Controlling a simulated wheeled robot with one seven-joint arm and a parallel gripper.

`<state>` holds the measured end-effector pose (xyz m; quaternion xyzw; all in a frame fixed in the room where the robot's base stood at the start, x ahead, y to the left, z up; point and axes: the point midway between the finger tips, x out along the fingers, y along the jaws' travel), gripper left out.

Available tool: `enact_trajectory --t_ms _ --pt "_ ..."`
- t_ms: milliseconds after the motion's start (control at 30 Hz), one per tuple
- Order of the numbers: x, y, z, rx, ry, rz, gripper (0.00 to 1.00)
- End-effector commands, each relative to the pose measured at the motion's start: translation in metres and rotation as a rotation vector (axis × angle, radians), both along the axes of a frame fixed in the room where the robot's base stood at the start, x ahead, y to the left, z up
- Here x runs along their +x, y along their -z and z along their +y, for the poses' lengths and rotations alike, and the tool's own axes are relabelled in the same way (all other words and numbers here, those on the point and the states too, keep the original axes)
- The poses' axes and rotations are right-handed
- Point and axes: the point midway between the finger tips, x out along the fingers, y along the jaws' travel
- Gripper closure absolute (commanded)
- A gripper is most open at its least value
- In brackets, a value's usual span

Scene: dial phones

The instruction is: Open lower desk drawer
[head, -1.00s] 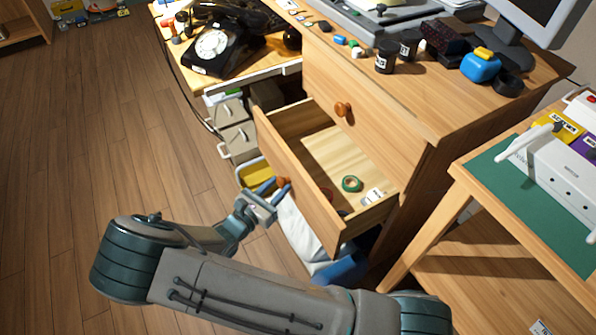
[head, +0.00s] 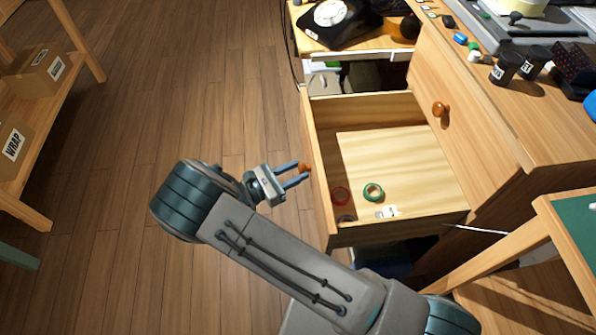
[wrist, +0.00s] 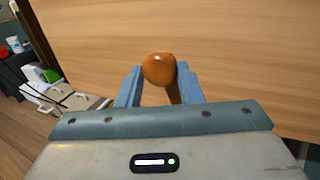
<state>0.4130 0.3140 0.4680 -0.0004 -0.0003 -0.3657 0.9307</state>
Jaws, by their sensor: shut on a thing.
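The lower desk drawer (head: 345,236) is pulled out from the desk, and its inside shows in the head view. Its round orange-brown wooden knob (head: 305,167) is on the drawer's front, facing left. My gripper (head: 296,176) is at the knob, its two fingers on either side of it. In the wrist view the knob (wrist: 158,69) sits between the fingertips, with the drawer front (wrist: 230,50) behind it. My gripper is shut on the knob. The drawer holds a green tape roll (head: 373,193), a red ring (head: 340,196) and a small white item (head: 387,212).
The upper drawer with its knob (head: 440,109) is closed. A black dial phone (head: 335,22) stands on the lower desk part at the back. A green-topped table (head: 575,215) is at the right. A shelf with boxes (head: 38,70) is at the far left. The wooden floor left of my arm is clear.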

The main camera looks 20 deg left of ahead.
Motion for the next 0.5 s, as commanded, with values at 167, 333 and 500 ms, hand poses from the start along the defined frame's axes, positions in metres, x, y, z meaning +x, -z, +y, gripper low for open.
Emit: enact_trajectory --t_ms 167,333,500 --pt "-0.0007 0.0009 0.0013 0.003 -0.004 0.002 1.0" --pt "-0.0005 0.0008 0.0013 0.003 -0.005 0.002 0.46" --pt "-0.0004 0.0005 0.001 0.002 -0.004 0.001 0.46"
